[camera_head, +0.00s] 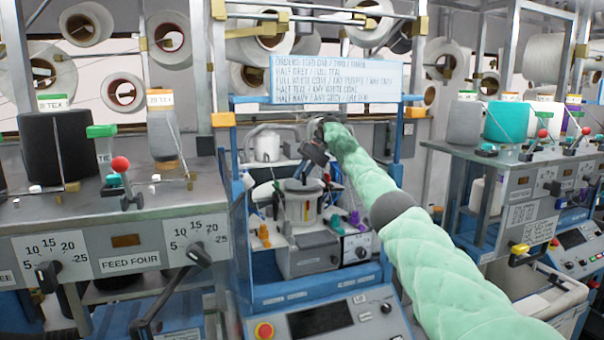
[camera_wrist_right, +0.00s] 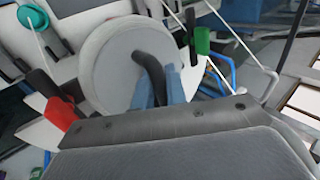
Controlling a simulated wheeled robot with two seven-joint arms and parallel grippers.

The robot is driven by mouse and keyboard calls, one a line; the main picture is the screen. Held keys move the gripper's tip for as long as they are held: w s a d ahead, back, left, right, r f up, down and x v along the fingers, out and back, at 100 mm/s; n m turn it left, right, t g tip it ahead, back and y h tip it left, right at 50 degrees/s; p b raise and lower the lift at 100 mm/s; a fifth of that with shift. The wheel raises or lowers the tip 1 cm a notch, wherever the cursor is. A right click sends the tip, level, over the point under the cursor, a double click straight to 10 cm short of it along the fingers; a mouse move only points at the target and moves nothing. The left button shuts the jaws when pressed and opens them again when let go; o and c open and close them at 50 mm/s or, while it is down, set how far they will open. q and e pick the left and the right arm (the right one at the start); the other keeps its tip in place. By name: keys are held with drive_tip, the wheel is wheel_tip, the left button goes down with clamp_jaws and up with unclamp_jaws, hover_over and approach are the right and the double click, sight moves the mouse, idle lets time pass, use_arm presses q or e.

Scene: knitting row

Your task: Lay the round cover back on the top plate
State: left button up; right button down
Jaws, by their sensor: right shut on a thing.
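The round cover (camera_wrist_right: 108,75) is a pale grey disc with a dark curved handle (camera_wrist_right: 148,68) in the right wrist view. My right gripper (camera_wrist_right: 168,86) is shut on this handle. In the head view my right gripper (camera_head: 303,174) reaches down over the middle machine, with the cover (camera_head: 296,186) as a small grey disc under it. The cover is above a pale grey drum (camera_head: 302,208); I cannot tell whether it touches what is below. The top plate is not clearly distinguishable, being partly hidden by the cover and my gripper. My left gripper is not in view.
Blue frame posts (camera_head: 238,200) flank the machine. Orange, green and purple small parts stand around the drum. A red part (camera_wrist_right: 62,113) and a green part (camera_wrist_right: 202,40) are near the cover. An order board (camera_head: 336,80) hangs above. A control panel (camera_head: 325,322) is in front.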

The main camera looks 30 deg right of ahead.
drive_tip(key=shift+f, duration=0.6)
drive_tip(key=c, duration=1.4)
unclamp_jaws()
drive_tip(key=shift+f, duration=0.1)
drive_tip(key=shift+c, duration=0.2)
drive_tip(key=shift+o, duration=0.2)
